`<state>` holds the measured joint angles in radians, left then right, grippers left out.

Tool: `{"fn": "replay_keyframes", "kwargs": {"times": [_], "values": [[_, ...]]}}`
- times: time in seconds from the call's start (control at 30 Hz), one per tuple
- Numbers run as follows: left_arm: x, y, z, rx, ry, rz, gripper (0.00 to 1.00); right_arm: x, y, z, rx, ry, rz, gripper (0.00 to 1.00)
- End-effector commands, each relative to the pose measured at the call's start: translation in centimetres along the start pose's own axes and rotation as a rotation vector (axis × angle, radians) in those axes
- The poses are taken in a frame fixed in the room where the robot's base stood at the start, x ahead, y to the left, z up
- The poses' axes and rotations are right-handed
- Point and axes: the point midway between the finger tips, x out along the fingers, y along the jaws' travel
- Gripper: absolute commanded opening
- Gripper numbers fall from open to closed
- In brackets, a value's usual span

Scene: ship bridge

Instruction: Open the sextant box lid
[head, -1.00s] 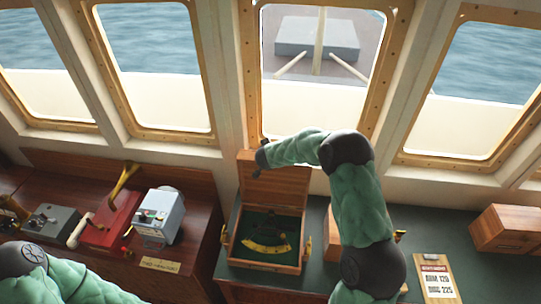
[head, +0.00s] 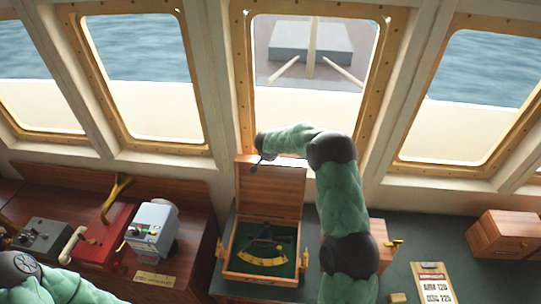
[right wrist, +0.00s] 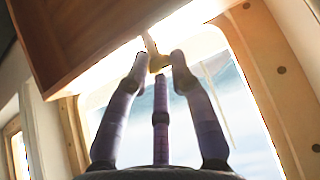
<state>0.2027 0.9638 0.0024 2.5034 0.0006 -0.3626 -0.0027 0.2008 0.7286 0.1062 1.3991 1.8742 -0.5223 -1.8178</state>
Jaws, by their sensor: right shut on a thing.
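The wooden sextant box (head: 230,272) stands on the green counter below the middle window. Its lid (head: 270,192) is raised at the back edge, standing up towards the window. Inside, on green lining, lies the dark sextant (head: 264,252) with a brass arc. My right arm reaches over the lid from the right. My right gripper (right wrist: 157,64) is shut on a small brass tab (right wrist: 154,54) at the lid's edge, beside the wooden lid panel in the right wrist view. In the head view its fingers are small and partly hidden at the lid's upper left. My left gripper is out of view.
A console with a red lever unit (head: 100,240) and a pale blue-grey instrument (head: 152,230) stands left of the box. A closed wooden box (head: 505,234) and a clipboard (head: 433,284) lie to the right. The window frame rises close behind the lid.

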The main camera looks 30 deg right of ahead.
Motion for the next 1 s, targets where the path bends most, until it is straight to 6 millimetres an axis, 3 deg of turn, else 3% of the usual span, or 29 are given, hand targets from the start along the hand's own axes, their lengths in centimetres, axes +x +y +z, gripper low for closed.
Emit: {"fn": "replay_keyframes", "kwargs": {"times": [0.27,0.3,0.37,0.4,0.77,1.0], "values": [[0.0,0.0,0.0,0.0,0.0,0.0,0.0,0.1,0.1,0.1,0.001,-0.002,0.002,0.0],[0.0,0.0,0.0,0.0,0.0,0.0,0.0,0.1,0.1,0.1,0.001,-0.002,0.002,0.29],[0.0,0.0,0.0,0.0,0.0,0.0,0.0,0.1,0.1,0.1,0.001,-0.002,0.002,0.46],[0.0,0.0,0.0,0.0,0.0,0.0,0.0,0.1,0.1,0.1,0.001,-0.002,0.002,0.48],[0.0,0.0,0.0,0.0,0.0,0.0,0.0,0.0,0.0,0.2,0.0,-0.003,0.002,0.48],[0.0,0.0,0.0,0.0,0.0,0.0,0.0,-2.5,0.0,0.0,0.0,0.001,0.001,0.48]]}}
